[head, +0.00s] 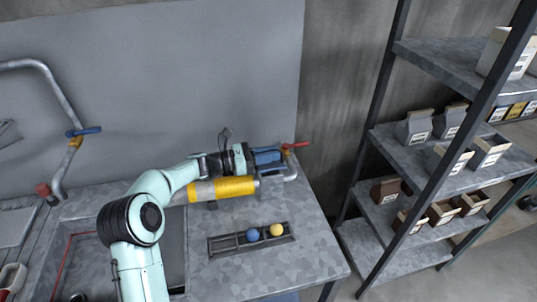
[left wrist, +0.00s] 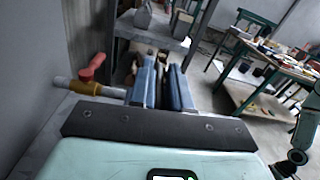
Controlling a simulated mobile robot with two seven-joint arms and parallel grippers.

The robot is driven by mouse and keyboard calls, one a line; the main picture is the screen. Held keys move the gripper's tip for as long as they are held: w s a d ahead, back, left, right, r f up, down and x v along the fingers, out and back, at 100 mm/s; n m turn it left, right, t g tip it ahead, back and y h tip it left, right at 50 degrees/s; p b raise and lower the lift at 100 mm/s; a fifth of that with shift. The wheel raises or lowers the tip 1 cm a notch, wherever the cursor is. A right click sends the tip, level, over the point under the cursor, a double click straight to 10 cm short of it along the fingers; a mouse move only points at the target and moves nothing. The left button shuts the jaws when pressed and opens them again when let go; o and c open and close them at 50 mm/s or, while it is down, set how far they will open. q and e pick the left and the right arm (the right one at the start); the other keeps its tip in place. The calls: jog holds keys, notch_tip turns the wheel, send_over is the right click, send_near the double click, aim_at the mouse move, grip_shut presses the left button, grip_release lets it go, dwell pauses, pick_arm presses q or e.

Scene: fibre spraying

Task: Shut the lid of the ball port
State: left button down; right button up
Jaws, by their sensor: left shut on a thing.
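My left gripper (head: 267,157) reaches in from the left over the back of the bench, beside the pipe fitting with the red handle (head: 296,145). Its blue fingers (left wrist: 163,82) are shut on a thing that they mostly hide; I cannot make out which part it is. The yellow cylinder (head: 222,188) with metal ends lies just below the gripper in the head view, joined towards the pipe fitting. I cannot clearly tell the ball port or its lid apart from these parts. The red handle also shows left of the fingers in the left wrist view (left wrist: 92,67). My right gripper is not seen.
A slotted tray (head: 222,245) in the bench (head: 310,262) holds a blue ball (head: 252,235) and a yellow ball (head: 276,230). A metal rack (head: 430,185) with boxes stands to the right. A bent pipe with a blue handle (head: 84,131) is at the left.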

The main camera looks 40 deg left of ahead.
pick_arm(q)
jog(key=m+b, duration=0.1)
jog(key=s+d+f+m+b, duration=0.1)
jog(key=m, duration=0.1)
jog(key=shift+f+b, duration=0.2)
jog(key=shift+b, duration=0.1)
jog(key=c, duration=1.2)
grip_release()
jog(key=shift+w+a, duration=0.1)
jog(key=shift+o, duration=0.2)
jog(key=v, duration=1.3)
jog(key=shift+a+r, duration=0.1)
